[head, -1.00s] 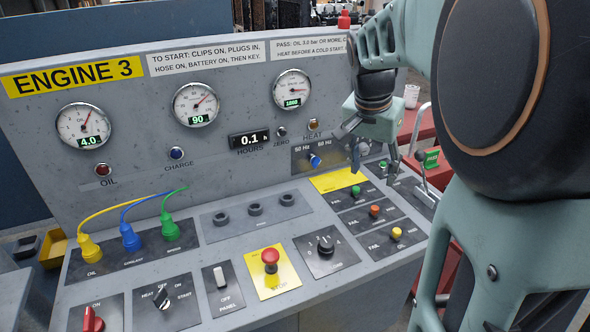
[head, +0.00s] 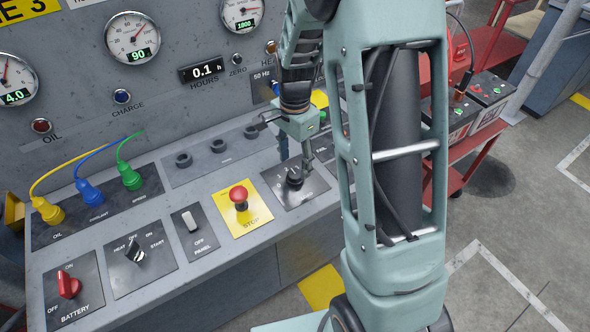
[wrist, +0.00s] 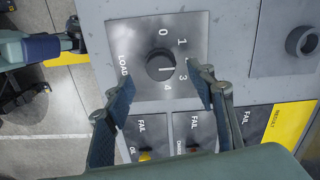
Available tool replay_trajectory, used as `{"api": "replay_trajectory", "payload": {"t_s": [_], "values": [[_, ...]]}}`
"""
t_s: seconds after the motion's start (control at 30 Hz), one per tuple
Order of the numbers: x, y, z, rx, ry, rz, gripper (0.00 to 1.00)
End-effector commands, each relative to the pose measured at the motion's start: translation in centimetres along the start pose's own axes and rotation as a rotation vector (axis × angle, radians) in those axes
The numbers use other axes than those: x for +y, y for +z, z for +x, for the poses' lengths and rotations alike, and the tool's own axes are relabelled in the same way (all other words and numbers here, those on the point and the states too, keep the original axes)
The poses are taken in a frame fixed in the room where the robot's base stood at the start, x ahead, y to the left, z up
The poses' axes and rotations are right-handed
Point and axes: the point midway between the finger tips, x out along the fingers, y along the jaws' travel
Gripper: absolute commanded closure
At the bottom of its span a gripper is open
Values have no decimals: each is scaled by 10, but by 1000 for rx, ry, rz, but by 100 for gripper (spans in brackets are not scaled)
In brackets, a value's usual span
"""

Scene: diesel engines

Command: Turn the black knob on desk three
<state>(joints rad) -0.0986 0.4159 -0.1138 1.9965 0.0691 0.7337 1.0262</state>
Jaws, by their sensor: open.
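The black knob (head: 294,177) sits on the LOAD plate of the grey desk, right of the red stop button. My gripper (head: 295,160) is just above the knob, pointing down. In the wrist view my gripper (wrist: 164,82) is open and empty, one finger on each side of the knob, with gaps between. I cannot tell the exact height.
The red stop button (head: 239,195) on its yellow plate is close to the left. A white panel switch (head: 190,221), a key switch (head: 135,250) and a red battery switch (head: 68,284) lie farther left. Coloured plugs (head: 92,193) stand behind. A red cart (head: 470,150) stands right.

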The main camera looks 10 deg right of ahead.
Motion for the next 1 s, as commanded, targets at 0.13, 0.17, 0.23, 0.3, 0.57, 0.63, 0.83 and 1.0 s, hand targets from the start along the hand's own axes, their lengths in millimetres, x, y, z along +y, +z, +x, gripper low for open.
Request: {"api": "replay_trajectory", "payload": {"t_s": [0.13, 0.17, 0.23, 0.3, 0.57, 0.63, 0.83, 1.0], "values": [[1, 0, 26, -2, 3, 1, 49], [0, 0, 30, -2, 2, 0, 49], [0, 0, 37, -1, 2, 0, 49], [0, 0, 43, 0, 0, 0, 49], [0, 0, 48, 1, -1, -1, 49], [0, 0, 48, 1, -1, -1, 49], [0, 0, 48, 1, -1, -1, 67], [0, 0, 47, 1, -1, -1, 85]]}}
